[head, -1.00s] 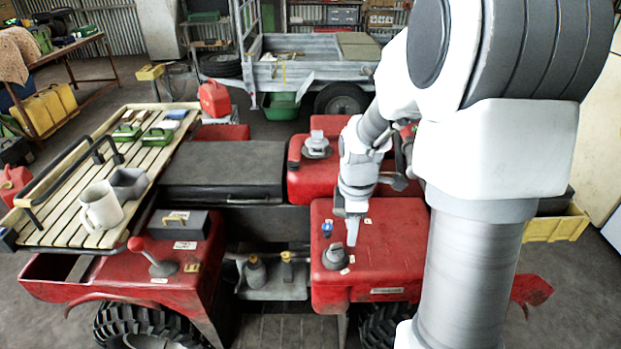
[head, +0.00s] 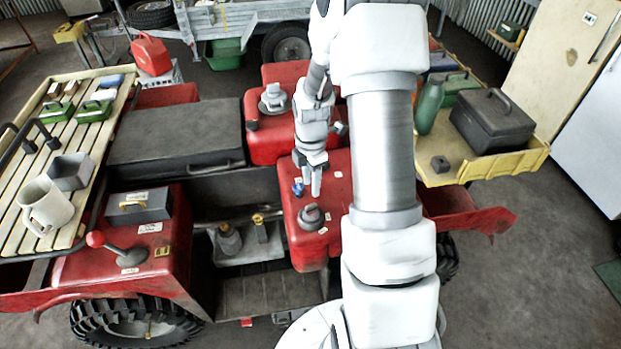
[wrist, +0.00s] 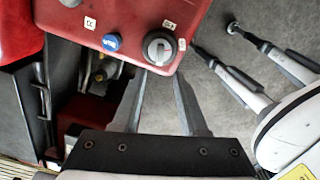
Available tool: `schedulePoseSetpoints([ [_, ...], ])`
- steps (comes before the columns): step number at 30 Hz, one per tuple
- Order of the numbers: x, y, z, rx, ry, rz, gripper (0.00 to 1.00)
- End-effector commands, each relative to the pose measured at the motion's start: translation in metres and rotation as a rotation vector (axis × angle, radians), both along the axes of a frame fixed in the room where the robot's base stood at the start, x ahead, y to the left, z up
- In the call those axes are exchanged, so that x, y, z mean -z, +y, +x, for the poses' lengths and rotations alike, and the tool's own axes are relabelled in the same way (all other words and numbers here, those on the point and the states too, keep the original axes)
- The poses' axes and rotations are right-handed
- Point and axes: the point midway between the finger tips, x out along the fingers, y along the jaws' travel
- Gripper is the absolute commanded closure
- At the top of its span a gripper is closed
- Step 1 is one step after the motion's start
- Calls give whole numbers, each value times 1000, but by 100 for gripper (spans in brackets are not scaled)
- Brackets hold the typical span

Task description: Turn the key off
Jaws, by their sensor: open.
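A grey round knob with a raised grip bar (wrist: 159,48), which looks like the key switch, sits on the red panel (wrist: 120,18) in the wrist view. In the head view the same knob (head: 311,216) is on top of the red housing (head: 335,175). A blue knob (wrist: 111,42) sits beside it, and it also shows in the head view (head: 298,188). My gripper (wrist: 159,78) is open and empty, its two fingers pointing towards the grey knob with the knob in line with the gap. In the head view my gripper (head: 312,190) is just behind the knob, apparently apart from it.
A red-balled lever (head: 96,240) stands on the left fender. A slatted rack (head: 75,150) holds a mug (head: 45,205) and boxes. A second grey cap (head: 273,98) is on the rear red housing. A yellow tray (head: 480,165) holds a dark case.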

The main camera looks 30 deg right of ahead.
Motion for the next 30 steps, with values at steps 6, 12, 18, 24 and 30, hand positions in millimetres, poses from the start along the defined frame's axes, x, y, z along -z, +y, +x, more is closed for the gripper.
schedulePoseSetpoints([
  [6, 30, 0, -1, 1, 2, 0, 57],
  [12, 54, 0, 0, 0, 2, 0, 57],
  [18, 78, 0, -1, 2, 1, 1, 57],
  [24, 93, 0, 0, 2, 1, 0, 57],
  [30, 95, 0, 0, 1, 0, 0, 57],
])
